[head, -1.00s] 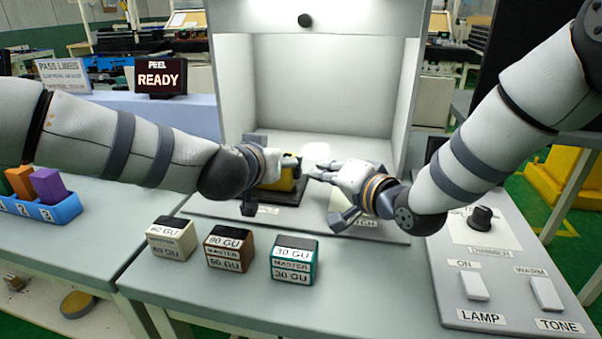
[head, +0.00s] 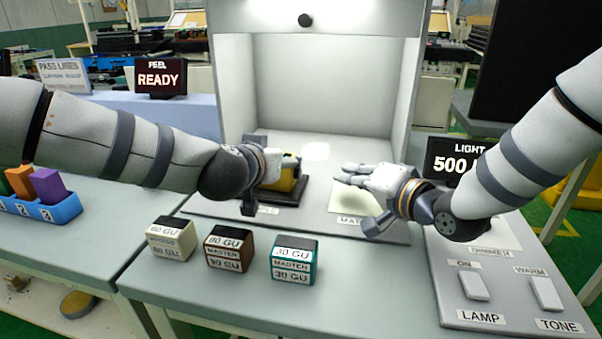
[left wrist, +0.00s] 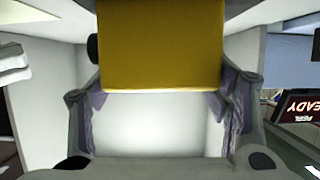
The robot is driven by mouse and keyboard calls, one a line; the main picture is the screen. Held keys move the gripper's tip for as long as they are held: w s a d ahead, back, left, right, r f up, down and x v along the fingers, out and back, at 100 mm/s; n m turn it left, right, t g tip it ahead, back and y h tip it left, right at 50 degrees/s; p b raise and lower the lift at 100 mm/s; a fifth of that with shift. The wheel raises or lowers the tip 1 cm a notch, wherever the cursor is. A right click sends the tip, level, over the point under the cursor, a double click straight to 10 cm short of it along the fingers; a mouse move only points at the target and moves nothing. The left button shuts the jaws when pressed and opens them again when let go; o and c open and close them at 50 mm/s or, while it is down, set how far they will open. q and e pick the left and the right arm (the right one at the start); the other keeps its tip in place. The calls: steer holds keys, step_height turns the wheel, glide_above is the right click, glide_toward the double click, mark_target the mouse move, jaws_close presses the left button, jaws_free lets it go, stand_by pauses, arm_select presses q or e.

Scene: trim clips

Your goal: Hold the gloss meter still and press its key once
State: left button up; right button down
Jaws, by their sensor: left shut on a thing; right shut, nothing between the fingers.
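The gloss meter (head: 287,181) is a yellow and dark block on a dark pad inside the light booth. My left gripper (head: 277,168) is shut on it from the left and hides much of it. In the left wrist view the yellow body (left wrist: 160,50) fills the space between the two fingers. My right gripper (head: 352,174) is shut and empty, above the pale match card (head: 345,204), apart from the meter on its right. I cannot make out the meter's key.
Master blocks in cream (head: 172,238), brown (head: 229,248) and teal (head: 294,260) stand along the front. A switch panel (head: 515,285) is at right. A sign (head: 161,79) reads READY. A blue tray (head: 55,208) holds coloured pieces at left.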

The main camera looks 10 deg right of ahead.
arm_select(q)
steer(key=shift+f, duration=0.25)
steer(key=o, duration=1.4)
steer(key=shift+r, duration=0.1)
steer(key=shift+r, duration=0.1)
